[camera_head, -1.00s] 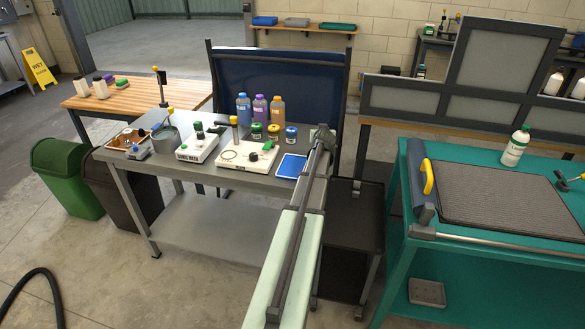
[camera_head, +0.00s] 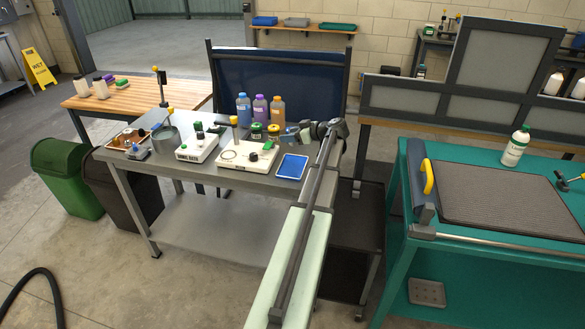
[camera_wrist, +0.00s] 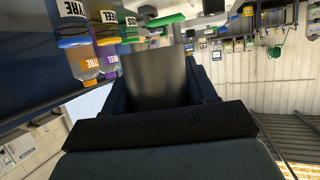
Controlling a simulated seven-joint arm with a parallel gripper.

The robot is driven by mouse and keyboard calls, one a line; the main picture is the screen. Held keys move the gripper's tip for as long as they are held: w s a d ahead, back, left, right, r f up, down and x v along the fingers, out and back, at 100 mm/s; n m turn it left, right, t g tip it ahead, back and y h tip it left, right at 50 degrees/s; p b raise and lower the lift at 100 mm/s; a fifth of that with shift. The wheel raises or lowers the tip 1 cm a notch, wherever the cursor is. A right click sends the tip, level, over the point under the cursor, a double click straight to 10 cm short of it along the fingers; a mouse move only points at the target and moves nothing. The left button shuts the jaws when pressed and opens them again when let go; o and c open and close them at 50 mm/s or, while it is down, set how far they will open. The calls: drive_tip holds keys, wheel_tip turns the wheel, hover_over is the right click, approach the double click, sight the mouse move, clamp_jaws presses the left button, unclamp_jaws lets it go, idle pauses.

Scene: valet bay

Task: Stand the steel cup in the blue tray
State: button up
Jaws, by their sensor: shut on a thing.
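The steel cup (camera_wrist: 158,80) is a plain dark grey metal shape between my gripper's fingers (camera_wrist: 158,68) in the wrist view. My gripper is shut on it, with a dark finger on each side. In the head view my gripper (camera_head: 298,134) is small and hangs over the back right of the grey bench, behind the blue tray; the cup cannot be made out clearly there. The blue tray (camera_head: 292,167) lies flat and empty near the bench's right end, with a pale rim. The cup is apart from the tray.
Jars (camera_head: 256,131) and several coloured bottles (camera_head: 261,109) stand left of my gripper. A white board (camera_head: 247,155) with small items lies left of the tray. A grey pot (camera_head: 165,139) stands farther left. A dark blue panel (camera_head: 285,75) rises behind the bench.

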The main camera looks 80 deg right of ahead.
sight(289, 166)
drive_tip(key=shift+w+a+f+n+y, duration=0.1)
drive_tip(key=shift+a+f+n+y, duration=0.65)
drive_tip(key=shift+f, duration=0.75)
drive_tip(key=shift+w+a+f+n+y, duration=0.1)
drive_tip(key=shift+a+f+n+y, duration=0.55)
drive_tip(key=shift+f, duration=0.9)
drive_tip(key=shift+w+a+f+n+y, duration=0.1)
drive_tip(key=shift+a+f+n+y, duration=0.45)
drive_tip(key=shift+f+y, duration=0.75)
drive_tip(key=shift+d+f, duration=0.15)
drive_tip(key=shift+f, duration=0.15)
drive_tip(key=o, duration=1.1)
drive_tip(key=shift+c, duration=0.2)
drive_tip(key=shift+r, duration=0.15)
drive_tip(key=shift+s+r, duration=0.1)
drive_tip(key=shift+s, duration=0.25)
drive_tip(key=v, duration=1.1)
drive_tip(key=shift+s, duration=0.3)
